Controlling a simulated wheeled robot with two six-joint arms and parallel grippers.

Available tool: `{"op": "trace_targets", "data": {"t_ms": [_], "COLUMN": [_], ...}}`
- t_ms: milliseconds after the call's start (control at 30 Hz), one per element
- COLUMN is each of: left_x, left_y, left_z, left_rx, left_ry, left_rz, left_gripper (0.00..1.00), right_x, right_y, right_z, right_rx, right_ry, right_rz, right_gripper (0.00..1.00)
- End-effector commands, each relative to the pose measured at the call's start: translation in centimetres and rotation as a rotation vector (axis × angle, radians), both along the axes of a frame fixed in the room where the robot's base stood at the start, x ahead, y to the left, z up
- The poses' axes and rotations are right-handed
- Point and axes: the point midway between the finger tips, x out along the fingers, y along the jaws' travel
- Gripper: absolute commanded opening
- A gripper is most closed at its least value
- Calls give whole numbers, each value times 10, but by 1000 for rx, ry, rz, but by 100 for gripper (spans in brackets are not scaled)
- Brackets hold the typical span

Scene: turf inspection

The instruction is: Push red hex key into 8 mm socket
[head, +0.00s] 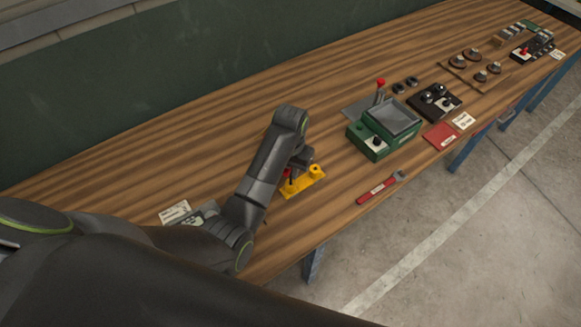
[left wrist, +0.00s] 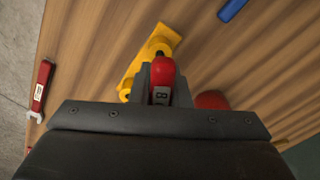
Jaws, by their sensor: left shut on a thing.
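The yellow socket block (head: 308,179) lies on the wooden bench near its front edge, with a raised round socket at its right end. It also shows in the left wrist view (left wrist: 163,38), just beyond my fingers. My left gripper (head: 296,170) is over the left part of the block. My right gripper is not in view.
A red-handled tool (head: 378,189) lies right of the block at the bench edge. A green box (head: 370,145) stands behind it. A second red round thing (left wrist: 212,100) and a blue bar (left wrist: 232,9) show in the left wrist view. The bench's back left is clear.

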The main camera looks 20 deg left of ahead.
Motion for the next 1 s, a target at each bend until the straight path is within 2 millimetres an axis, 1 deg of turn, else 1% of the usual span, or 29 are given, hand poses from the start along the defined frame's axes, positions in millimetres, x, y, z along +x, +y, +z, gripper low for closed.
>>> {"op": "trace_targets", "data": {"t_ms": [867,900,1000], "left_x": [0,0,0], "left_y": [0,0,0], "left_z": [-23,-23,-22], "left_rx": [0,0,0], "left_ry": [0,0,0], "left_rz": [0,0,0], "left_gripper": [0,17,30], "right_x": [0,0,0], "right_y": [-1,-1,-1], "right_z": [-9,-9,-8], "right_rx": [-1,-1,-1], "right_ry": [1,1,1], "right_rz": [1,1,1], "right_gripper": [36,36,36]}}
